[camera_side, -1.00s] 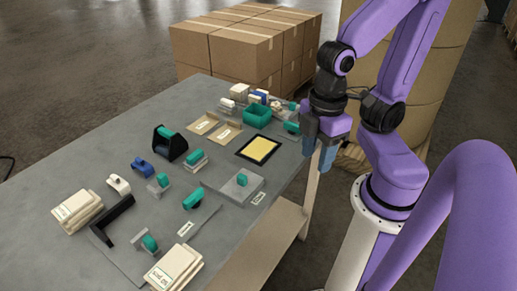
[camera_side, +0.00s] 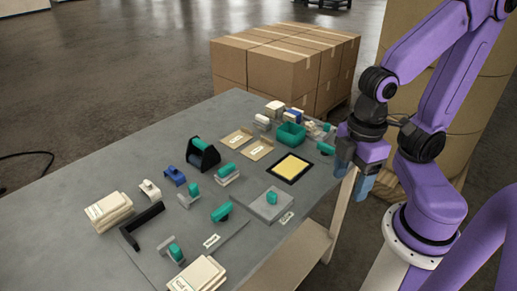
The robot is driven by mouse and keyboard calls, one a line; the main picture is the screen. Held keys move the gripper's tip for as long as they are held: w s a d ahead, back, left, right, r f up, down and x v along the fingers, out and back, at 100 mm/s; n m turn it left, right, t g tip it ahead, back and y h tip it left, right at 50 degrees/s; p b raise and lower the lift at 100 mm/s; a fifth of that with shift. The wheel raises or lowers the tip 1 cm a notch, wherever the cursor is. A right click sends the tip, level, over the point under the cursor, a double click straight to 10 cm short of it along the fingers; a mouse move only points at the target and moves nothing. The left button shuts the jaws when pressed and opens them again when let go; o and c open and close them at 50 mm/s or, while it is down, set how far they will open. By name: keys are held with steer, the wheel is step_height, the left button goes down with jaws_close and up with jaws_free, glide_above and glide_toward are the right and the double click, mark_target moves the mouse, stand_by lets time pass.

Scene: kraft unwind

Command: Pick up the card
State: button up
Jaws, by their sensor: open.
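Cream card-like stacks lie on the grey table (camera_side: 110,165): one stack (camera_side: 108,213) at the left edge and another (camera_side: 200,275) at the front edge. Both carry small labels too small to read surely. I cannot tell which single piece is the card. Two flat tan pieces with white labels, one left (camera_side: 237,138) and one right (camera_side: 257,149), lie farther back. My gripper (camera_side: 354,179) has blue fingers pointing down, at the table's right edge, apart from all these things. It is open, with nothing seen between the fingers.
A yellow pad in a black frame (camera_side: 291,168), a grey block with a teal knob (camera_side: 271,206) and a teal bin (camera_side: 291,135) are nearest my gripper. Several teal-handled stamps stand mid-table. Cardboard boxes (camera_side: 290,65) stand behind.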

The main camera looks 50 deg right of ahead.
steer(key=o, duration=0.4)
